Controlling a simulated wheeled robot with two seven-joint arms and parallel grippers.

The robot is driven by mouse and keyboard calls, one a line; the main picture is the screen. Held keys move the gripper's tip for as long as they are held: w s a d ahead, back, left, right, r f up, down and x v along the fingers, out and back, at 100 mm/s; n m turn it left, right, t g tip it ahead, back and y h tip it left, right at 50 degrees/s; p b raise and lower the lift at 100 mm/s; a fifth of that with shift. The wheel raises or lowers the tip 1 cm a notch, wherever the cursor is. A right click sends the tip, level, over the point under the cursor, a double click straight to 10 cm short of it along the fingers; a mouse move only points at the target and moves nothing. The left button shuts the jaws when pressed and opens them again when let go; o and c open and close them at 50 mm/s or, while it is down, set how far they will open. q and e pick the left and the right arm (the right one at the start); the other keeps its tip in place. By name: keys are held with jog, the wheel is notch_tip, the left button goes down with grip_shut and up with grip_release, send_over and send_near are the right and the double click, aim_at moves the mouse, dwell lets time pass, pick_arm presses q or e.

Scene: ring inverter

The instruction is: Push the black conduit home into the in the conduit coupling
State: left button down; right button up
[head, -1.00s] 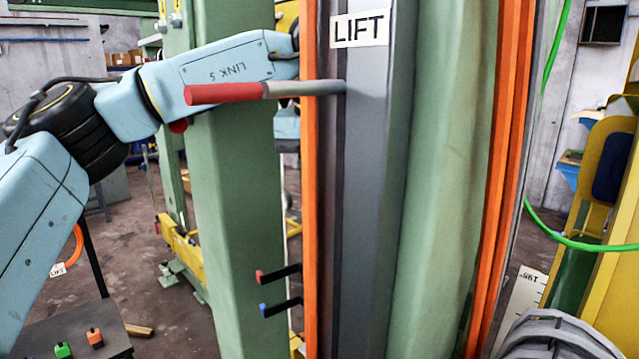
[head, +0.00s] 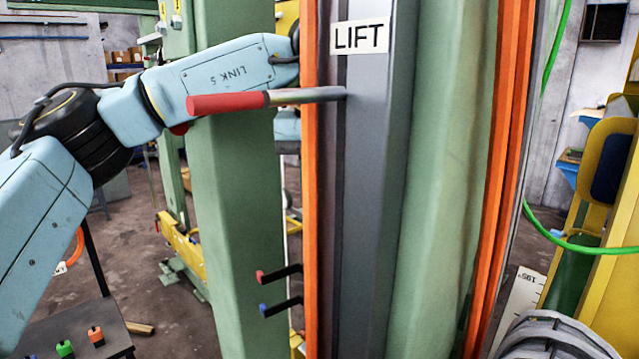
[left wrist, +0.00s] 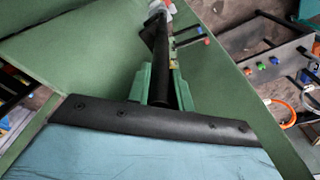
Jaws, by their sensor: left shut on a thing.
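In the left wrist view, my left gripper (left wrist: 161,78) has two green fingers shut on a black conduit (left wrist: 156,48). The conduit runs away from the fingers toward the top of the picture. A small pale piece (left wrist: 166,7) shows near its far end; I cannot tell whether it is the coupling or whether the conduit touches it. In the head view my left arm reaches in from the left, and its gripper and the conduit are hidden behind the green post and the lift column. My right gripper is in neither view.
The grey column marked LIFT (head: 368,150) and a green post (head: 235,200) stand close in front. A lever with a red grip (head: 228,103) sticks out leftward from the column. Two small pegs with red and blue tips (head: 262,277) jut below. A low table (head: 70,330) stands bottom left.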

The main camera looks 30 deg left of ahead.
pick_arm(q)
jog(key=shift+f+b, duration=0.55)
jog(key=shift+f, duration=0.45)
jog(key=c, duration=1.3)
grip_release()
jog(key=shift+o, duration=0.7)
jog(key=shift+f, duration=0.1)
